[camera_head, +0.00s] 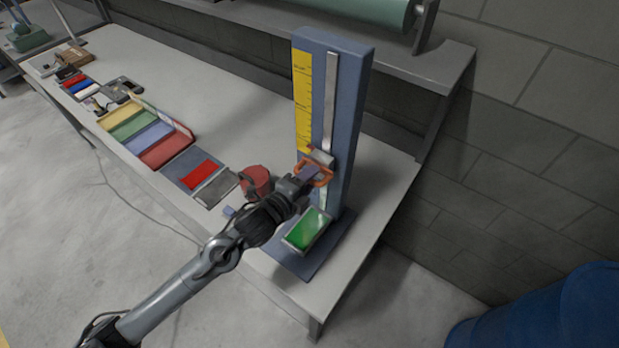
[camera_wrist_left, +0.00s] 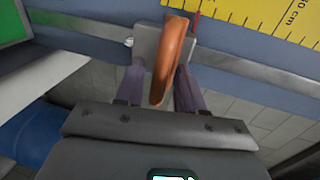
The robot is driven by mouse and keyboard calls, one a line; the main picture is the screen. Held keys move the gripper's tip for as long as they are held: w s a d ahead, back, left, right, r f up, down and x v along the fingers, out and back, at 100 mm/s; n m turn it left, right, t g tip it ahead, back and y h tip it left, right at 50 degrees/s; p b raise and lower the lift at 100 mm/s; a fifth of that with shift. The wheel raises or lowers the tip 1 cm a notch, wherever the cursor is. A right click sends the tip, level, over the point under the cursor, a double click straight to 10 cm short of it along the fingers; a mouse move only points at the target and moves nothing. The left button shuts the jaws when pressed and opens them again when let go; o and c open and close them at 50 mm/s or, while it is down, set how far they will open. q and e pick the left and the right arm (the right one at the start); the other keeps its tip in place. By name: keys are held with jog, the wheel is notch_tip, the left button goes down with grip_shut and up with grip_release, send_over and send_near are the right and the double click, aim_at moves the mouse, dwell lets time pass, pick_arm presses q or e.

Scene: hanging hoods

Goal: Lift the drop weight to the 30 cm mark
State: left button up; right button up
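The drop weight is a small grey block (camera_wrist_left: 160,42) with an orange loop handle (camera_wrist_left: 172,60), on the metal rail of the blue upright stand (camera_head: 351,100). In the head view the orange handle (camera_head: 318,174) is near the lower end of the yellow scale (camera_head: 303,105). My left gripper (camera_head: 303,180) is at the handle. In the left wrist view its two fingers (camera_wrist_left: 160,88) lie either side of the handle, with a gap visible at the left finger, so it looks open. A red pointer is beside the scale; the nearby label's first digit is unclear. My right gripper is not in view.
A green-topped pad (camera_head: 308,230) lies on the stand's base. A red cup (camera_head: 256,182) stands left of my gripper. Coloured trays (camera_head: 145,135) and small items line the bench's front edge. A shelf (camera_head: 400,65) runs behind; a blue barrel (camera_head: 560,310) stands at right.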

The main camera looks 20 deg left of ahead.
pick_arm(q)
jog(key=shift+w+f, duration=0.1)
grip_shut()
dwell(0.3)
notch_tip(320, 180, up, 11)
jog(key=p, duration=0.8)
jog(key=shift+r, duration=0.2)
grip_release()
